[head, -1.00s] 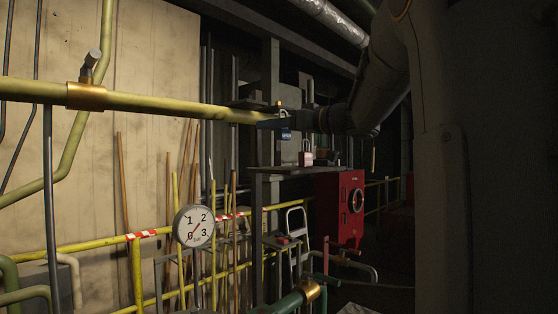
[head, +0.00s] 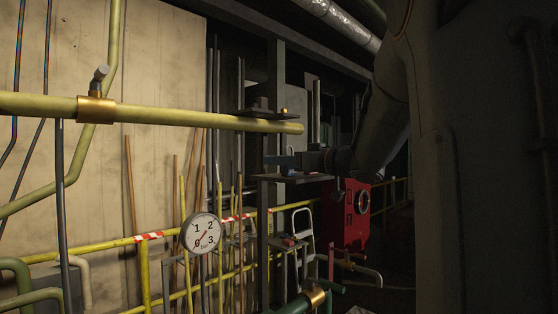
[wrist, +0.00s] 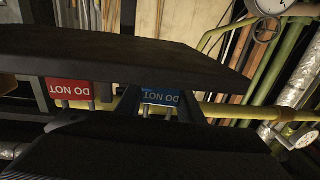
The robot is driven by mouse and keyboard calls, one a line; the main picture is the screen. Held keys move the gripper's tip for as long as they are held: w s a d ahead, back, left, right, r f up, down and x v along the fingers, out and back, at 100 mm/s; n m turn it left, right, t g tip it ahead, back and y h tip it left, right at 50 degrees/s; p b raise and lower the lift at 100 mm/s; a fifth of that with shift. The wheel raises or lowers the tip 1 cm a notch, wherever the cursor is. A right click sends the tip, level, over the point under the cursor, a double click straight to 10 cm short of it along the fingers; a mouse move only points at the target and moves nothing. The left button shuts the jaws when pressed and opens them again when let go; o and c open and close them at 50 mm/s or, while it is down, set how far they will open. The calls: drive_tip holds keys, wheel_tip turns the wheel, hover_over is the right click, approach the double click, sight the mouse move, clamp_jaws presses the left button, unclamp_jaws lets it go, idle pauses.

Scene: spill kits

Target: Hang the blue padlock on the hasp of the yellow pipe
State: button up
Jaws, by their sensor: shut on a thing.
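The yellow pipe (head: 200,115) runs across the head view and ends right of centre; it also shows in the wrist view (wrist: 235,111). I cannot make out its hasp clearly. My gripper (head: 280,161) is below and close to the pipe's end, just above a dark shelf. In the wrist view the blue padlock (wrist: 160,97) appears upside down, with "DO NOT" lettering and part of its shackle showing. Dark shapes hide the rest. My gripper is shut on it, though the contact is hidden.
A red padlock (wrist: 69,90) is beside the blue one in the wrist view. The dark shelf (head: 292,178) lies just under my gripper. A dark bracket (head: 262,112) sits at the pipe. A gauge (head: 201,233), yellow rails (head: 150,237) and a red cabinet (head: 345,222) are lower down.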

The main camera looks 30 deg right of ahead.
drive_tip(key=o, duration=1.2)
drive_tip(key=shift+c, duration=0.2)
drive_tip(key=shift+f+b, duration=0.2)
drive_tip(key=shift+b, duration=0.5)
drive_tip(key=b+v, duration=0.1)
drive_tip(key=v, duration=0.2)
drive_tip(key=b+v, duration=0.1)
drive_tip(key=v, duration=0.2)
drive_tip(key=shift+s+d+b, duration=0.2)
drive_tip(key=shift+d+b, duration=0.15)
drive_tip(key=shift+d, duration=0.15)
drive_tip(key=shift+s+d, duration=0.2)
drive_tip(key=shift+s, duration=0.35)
drive_tip(key=shift+a, duration=0.1)
